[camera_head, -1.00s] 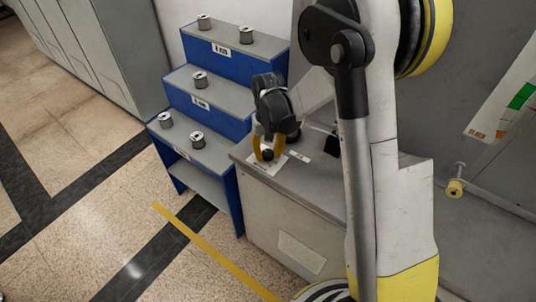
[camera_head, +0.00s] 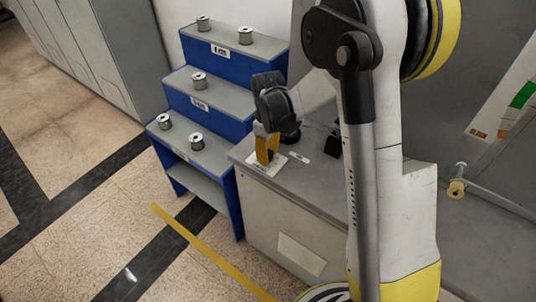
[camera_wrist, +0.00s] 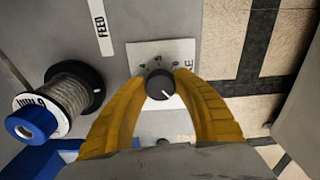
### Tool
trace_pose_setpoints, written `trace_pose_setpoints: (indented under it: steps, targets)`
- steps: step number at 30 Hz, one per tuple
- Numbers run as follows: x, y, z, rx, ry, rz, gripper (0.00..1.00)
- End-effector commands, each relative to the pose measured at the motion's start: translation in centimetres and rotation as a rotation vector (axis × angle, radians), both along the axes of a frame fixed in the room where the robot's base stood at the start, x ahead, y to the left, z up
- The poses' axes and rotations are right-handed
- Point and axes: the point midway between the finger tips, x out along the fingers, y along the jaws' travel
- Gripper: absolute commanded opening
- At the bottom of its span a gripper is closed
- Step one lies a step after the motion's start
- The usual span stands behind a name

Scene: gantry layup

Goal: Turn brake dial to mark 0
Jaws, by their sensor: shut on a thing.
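The brake dial (camera_wrist: 160,85) is a round black knob with a white pointer line, on a white plate (camera_wrist: 148,52) with small printed numbers. In the wrist view the pointer aims toward the lower right. The digits are too small to read surely. My gripper (camera_wrist: 164,88) has its yellow fingers on either side of the knob, shut on it. In the head view my gripper (camera_head: 267,158) points down at the plate on the grey cabinet top (camera_head: 315,180), its fingers hiding the dial.
A spool with a blue core (camera_wrist: 58,100) and a FEED label (camera_wrist: 102,30) lie left of the dial in the wrist view. A blue stepped rack (camera_head: 212,100) with several spools stands left of the cabinet. Yellow tape (camera_head: 210,250) marks the open floor in front.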

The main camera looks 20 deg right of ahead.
Motion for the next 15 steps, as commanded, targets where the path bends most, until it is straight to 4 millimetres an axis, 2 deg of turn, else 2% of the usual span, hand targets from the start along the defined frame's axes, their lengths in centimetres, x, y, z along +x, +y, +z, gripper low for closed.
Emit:
trace_pose_setpoints:
  steps: [15]
  targets:
    - [-0.07,-0.04,-0.04,-0.001,0.002,0.095,0.03]
